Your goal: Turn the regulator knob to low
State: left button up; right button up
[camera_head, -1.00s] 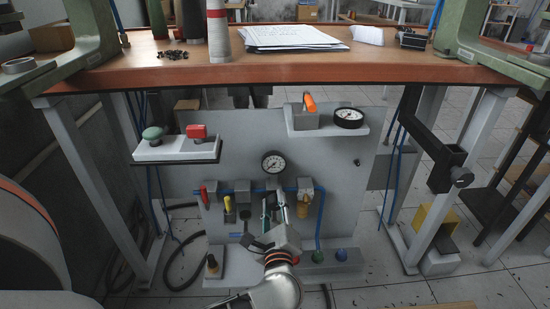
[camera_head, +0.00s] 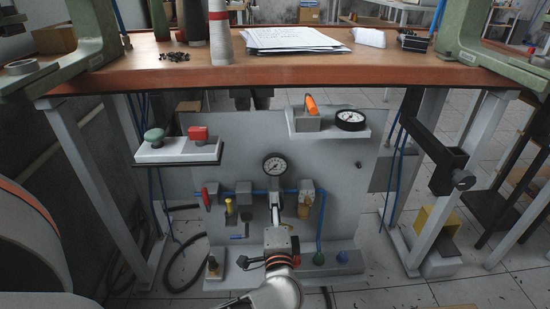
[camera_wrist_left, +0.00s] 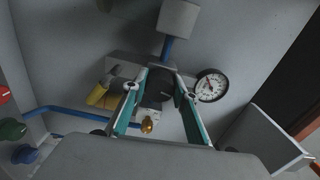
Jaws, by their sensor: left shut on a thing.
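My left gripper (camera_head: 275,200) reaches up from the bottom of the head view to the middle of the grey panel, just below the round pressure gauge (camera_head: 274,165). In the left wrist view its two fingers (camera_wrist_left: 164,90) are on either side of the dark regulator knob (camera_wrist_left: 158,92) and shut on it. In the head view the fingers and wrist hide the knob. The white gauge also shows beside the right finger in the left wrist view (camera_wrist_left: 211,86). I cannot read the knob's setting. My right gripper is in neither view.
A red valve handle (camera_head: 205,199) and a yellow handle (camera_head: 229,205) sit left of the gripper, a brass part (camera_head: 304,207) right. A button box (camera_head: 178,151) and a shelf with a second gauge (camera_head: 350,120) jut out above. The wooden tabletop (camera_head: 300,70) overhangs the panel.

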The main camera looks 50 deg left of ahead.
pick_arm(q)
jog(key=shift+f+n, duration=0.1)
jog(key=shift+n, duration=1)
jog(key=o, duration=1.1)
jog(key=shift+d, duration=0.1)
